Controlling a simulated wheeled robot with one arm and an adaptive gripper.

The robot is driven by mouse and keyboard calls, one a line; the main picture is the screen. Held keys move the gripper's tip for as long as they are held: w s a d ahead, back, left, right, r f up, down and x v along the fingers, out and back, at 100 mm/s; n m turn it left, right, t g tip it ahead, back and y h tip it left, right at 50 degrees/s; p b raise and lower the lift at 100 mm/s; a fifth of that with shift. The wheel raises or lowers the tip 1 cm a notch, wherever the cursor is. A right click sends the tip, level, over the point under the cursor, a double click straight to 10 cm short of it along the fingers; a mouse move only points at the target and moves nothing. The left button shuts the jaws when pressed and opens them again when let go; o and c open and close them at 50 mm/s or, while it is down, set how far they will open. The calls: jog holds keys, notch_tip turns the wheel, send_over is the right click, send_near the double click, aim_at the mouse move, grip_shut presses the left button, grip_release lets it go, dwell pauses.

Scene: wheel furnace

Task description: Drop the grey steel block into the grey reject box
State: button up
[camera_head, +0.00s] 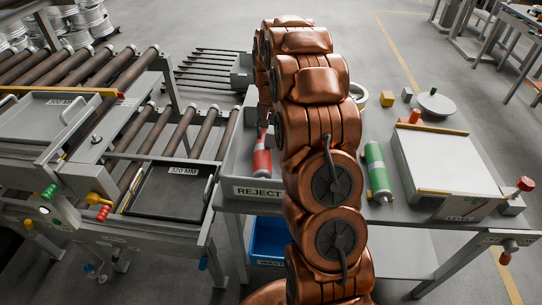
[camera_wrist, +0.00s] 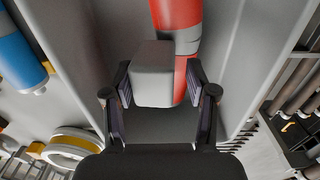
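The grey steel block (camera_wrist: 154,75) shows in the wrist view between the fingertips of my gripper (camera_wrist: 158,88). It is by the left finger, with a strip of red showing between it and the right finger. The fingers look open, and the block's exact height is unclear. The grey reject box (camera_head: 238,168) is left of my arm in the head view, with "REJECT" on its front. Its wall (camera_wrist: 68,70) also shows in the wrist view, with the block over the inside. In the head view my arm hides the gripper and this block.
A red cylinder (camera_head: 262,155) lies inside the reject box. On the bench right of my arm are a green cylinder (camera_head: 378,170), a yellow cube (camera_head: 386,99), another small grey cube (camera_head: 407,95) and a flat-topped unit (camera_head: 450,160). Roller conveyors (camera_head: 185,135) stand at left.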

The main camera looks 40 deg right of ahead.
jog(key=shift+o, duration=0.7)
notch_tip(320, 180, up, 12)
jog(key=shift+a, duration=0.1)
dwell(0.5)
